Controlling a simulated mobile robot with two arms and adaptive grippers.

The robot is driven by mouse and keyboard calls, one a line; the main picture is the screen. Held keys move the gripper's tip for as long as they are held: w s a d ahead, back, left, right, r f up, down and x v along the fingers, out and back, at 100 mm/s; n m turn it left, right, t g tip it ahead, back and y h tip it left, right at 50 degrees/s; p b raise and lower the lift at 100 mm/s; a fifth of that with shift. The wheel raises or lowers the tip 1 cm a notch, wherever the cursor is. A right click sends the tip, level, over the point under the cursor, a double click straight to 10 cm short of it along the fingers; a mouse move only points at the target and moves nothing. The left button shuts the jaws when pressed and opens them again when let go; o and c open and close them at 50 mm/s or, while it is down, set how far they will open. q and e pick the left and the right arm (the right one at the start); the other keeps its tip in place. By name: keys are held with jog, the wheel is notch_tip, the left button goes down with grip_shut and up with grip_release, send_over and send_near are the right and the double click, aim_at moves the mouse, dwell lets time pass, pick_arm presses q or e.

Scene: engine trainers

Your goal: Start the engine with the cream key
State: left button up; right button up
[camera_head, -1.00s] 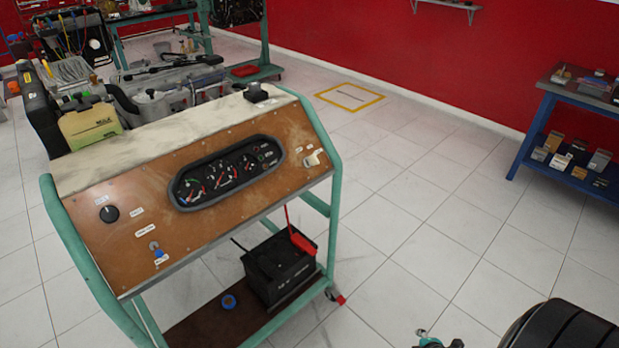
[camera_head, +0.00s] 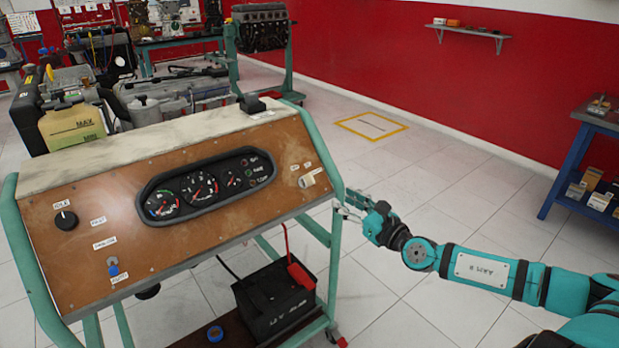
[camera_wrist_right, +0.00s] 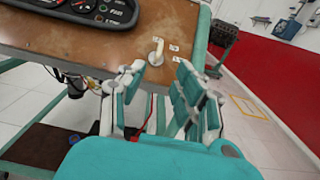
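The cream key (camera_head: 310,178) sits at the right end of the brown instrument panel (camera_head: 225,228), beside small white labels. It also shows in the right wrist view (camera_wrist_right: 156,50), sticking out from the panel ahead of the fingers. My right gripper (camera_head: 352,205) is just right of the panel's right edge, apart from the key. In the right wrist view the fingers of my right gripper (camera_wrist_right: 157,82) are spread with nothing between them. My left gripper is not in view.
The panel has a gauge cluster (camera_head: 205,184), a black knob (camera_head: 66,220) and a blue-tipped switch (camera_head: 113,268). The green frame post (camera_head: 323,150) stands close to my right gripper. A black battery (camera_head: 275,298) sits below. The tiled floor at right is open.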

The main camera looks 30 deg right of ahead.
aim_at(313, 178)
jog(key=w, duration=0.9)
jog(key=w+a, duration=0.1)
jog(key=w, duration=0.4)
jog(key=shift+w+f+p, duration=0.1)
jog(key=shift+w+p, duration=0.25)
grip_shut()
